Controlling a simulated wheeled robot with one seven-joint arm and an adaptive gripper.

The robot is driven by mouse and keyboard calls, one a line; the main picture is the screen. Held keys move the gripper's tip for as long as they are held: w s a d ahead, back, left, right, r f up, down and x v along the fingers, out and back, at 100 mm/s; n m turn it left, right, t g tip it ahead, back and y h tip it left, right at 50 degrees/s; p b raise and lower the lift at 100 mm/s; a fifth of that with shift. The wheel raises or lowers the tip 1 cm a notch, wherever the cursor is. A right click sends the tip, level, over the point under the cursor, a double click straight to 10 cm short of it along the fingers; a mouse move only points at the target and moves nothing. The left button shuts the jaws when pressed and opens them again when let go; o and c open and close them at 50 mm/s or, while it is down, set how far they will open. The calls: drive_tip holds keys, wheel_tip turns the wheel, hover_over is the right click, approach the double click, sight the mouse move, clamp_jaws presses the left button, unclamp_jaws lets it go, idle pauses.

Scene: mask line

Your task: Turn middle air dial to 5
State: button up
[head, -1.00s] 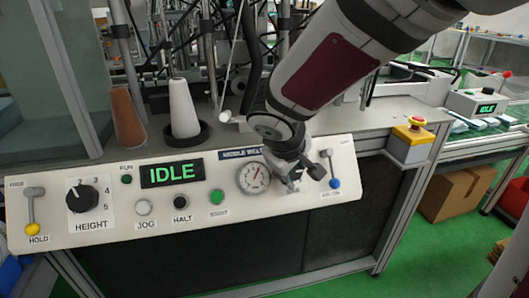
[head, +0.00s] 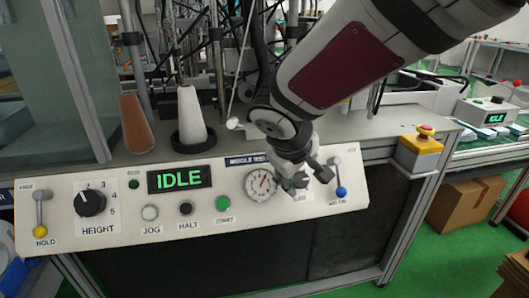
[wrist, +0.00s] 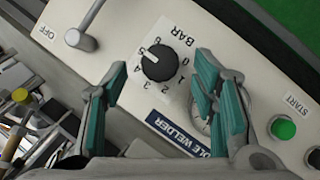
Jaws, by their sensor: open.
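The air dial (wrist: 159,63) is a round black knob on the pale panel, with numbers around it and the word BAR beside it. Its white mark points to the upper left in the wrist view, on the side of the 5. A partly covered label (wrist: 172,132) ending in "DLE WELDER" is near it. My gripper (head: 311,178) is open over the panel, right of the gauge (head: 261,185). In the wrist view its teal-padded fingers stand on either side of the knob, apart from it. In the head view my gripper hides the knob.
A blue-tipped lever (head: 340,178) stands close right of my gripper; it shows grey in the wrist view (wrist: 82,40). The green START button (head: 223,203), the IDLE display (head: 180,179) and the HEIGHT knob (head: 91,203) are left. A red emergency button (head: 426,131) is right.

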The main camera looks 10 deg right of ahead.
drive_tip(key=v, duration=0.9)
drive_tip(key=shift+d+r, duration=0.1)
drive_tip(key=s+d+f+m+g+y, duration=0.2)
drive_tip(key=s+m+g, duration=0.1)
drive_tip(key=s, duration=1.1)
drive_tip(key=s+d+f+m+g+y, duration=0.2)
drive_tip(key=s+f, duration=0.1)
drive_tip(key=s, duration=1)
wheel_tip(320, 180, up, 27)
drive_tip(key=t+p, duration=0.3)
drive_tip(key=p, duration=2.2)
drive_tip(key=shift+w+d+r+t+p, duration=0.15)
drive_tip(key=shift+d+r+t+p, duration=0.1)
drive_tip(key=shift+t+p, duration=0.1)
